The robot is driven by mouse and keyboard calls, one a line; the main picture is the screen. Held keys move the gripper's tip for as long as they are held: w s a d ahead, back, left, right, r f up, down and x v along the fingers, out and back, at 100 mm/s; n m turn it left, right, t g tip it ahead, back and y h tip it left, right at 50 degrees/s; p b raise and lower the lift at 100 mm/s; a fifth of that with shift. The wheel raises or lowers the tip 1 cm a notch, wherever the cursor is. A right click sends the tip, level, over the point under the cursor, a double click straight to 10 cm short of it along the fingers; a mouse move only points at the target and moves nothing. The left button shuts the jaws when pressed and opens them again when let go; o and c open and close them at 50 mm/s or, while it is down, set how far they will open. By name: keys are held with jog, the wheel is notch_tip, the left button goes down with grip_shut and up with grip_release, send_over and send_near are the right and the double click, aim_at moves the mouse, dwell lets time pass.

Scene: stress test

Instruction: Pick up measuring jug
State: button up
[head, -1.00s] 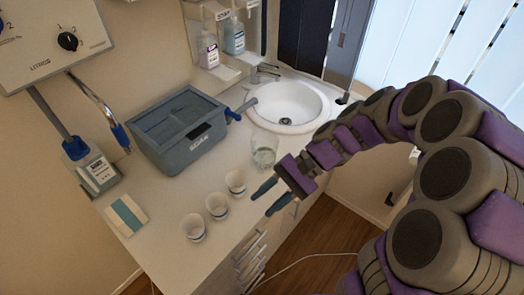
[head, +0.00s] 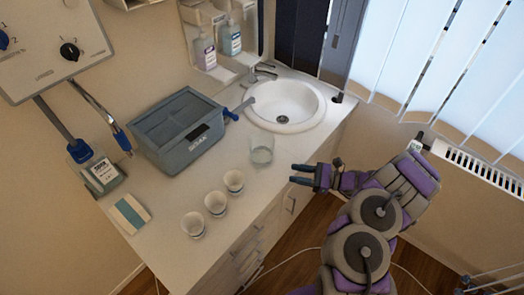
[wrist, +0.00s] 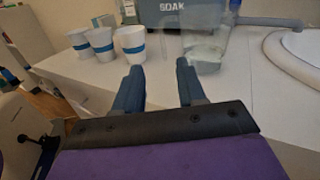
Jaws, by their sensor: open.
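The measuring jug looks like a clear vessel (head: 261,151) with some liquid or a tinted base, standing upright on the counter between the grey box and the sink. In the wrist view the clear jug (wrist: 206,48) stands just beyond the right fingertip. My gripper (head: 293,174) is open and empty, to the right of and below the jug in the head view, near the counter's front edge. In the wrist view my gripper (wrist: 160,70) shows two blue fingers spread apart, pointing toward the counter. The jug is apart from the fingers as far as I can tell.
Several white cups with blue bands, one here (head: 234,181), stand in a row left of the jug. A grey SOAK box (head: 182,140) stands behind. A white sink (head: 286,104) with a tap lies behind right. A blue-white packet (head: 129,214) lies at left.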

aim_at(261, 153)
jog(key=shift+m+t, duration=0.3)
jog(key=shift+m, duration=0.1)
jog(key=x, duration=0.3)
jog(key=f+b+x, duration=0.1)
jog(key=x, duration=0.3)
jog(key=b+x, duration=0.1)
jog(key=x, duration=0.3)
jog(key=shift+w+f, duration=0.25)
jog(key=shift+s+b+x, duration=0.15)
jog(key=shift+b+x, duration=0.3)
jog(key=shift+x, duration=0.95)
jog(key=shift+s+b+x, duration=0.15)
jog(key=shift+b+x, duration=0.25)
jog(key=shift+x, duration=1)
jog(key=shift+r, duration=0.1)
grip_shut()
